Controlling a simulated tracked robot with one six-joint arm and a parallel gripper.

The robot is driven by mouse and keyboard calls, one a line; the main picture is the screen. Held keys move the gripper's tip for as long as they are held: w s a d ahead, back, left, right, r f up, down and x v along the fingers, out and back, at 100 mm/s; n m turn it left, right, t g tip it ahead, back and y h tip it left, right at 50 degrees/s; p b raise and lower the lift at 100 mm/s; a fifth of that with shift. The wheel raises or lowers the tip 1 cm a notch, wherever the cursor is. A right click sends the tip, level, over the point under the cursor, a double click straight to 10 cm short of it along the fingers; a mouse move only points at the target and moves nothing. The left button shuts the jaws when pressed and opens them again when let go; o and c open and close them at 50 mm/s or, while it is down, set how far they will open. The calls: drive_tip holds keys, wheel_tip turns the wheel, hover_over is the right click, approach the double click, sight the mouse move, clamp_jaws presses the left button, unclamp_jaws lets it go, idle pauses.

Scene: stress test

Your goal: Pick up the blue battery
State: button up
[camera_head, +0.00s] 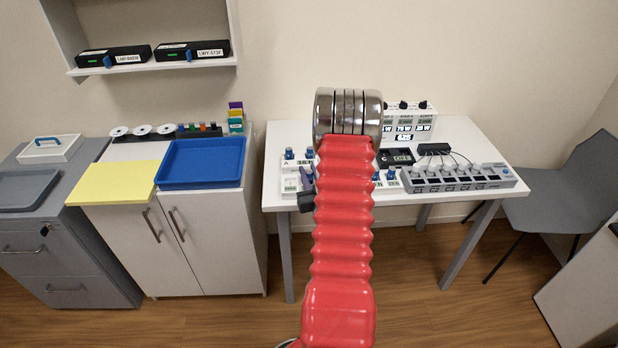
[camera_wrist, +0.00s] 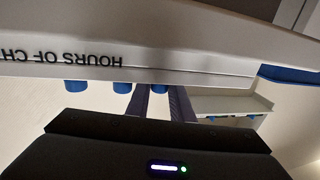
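Several blue batteries stand on the white table; two show at its left, one of them a blue battery (camera_head: 289,153), and others show right of my arm, such as one (camera_head: 391,174). In the wrist view, blue cylinder ends hang below a white edge, one at the left (camera_wrist: 75,87), one in the middle (camera_wrist: 122,87) and one (camera_wrist: 160,88) seen between my fingers. My gripper (camera_wrist: 160,104) has its two purple-grey fingers apart. In the head view my gripper (camera_head: 304,186) is at the table's left front, partly hidden by my red arm. I cannot tell whether it touches a battery.
A grey charger strip (camera_head: 458,181), a black device (camera_head: 396,158) and a white panel with displays (camera_head: 408,118) occupy the table (camera_head: 460,134). Left are a blue tray (camera_head: 202,163) and a yellow pad (camera_head: 114,182) on cabinets. A grey chair (camera_head: 572,195) stands right.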

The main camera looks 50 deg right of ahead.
sight(309, 171)
clamp_jaws()
drive_tip(key=shift+r, duration=0.15)
drive_tip(key=shift+r, duration=4.85)
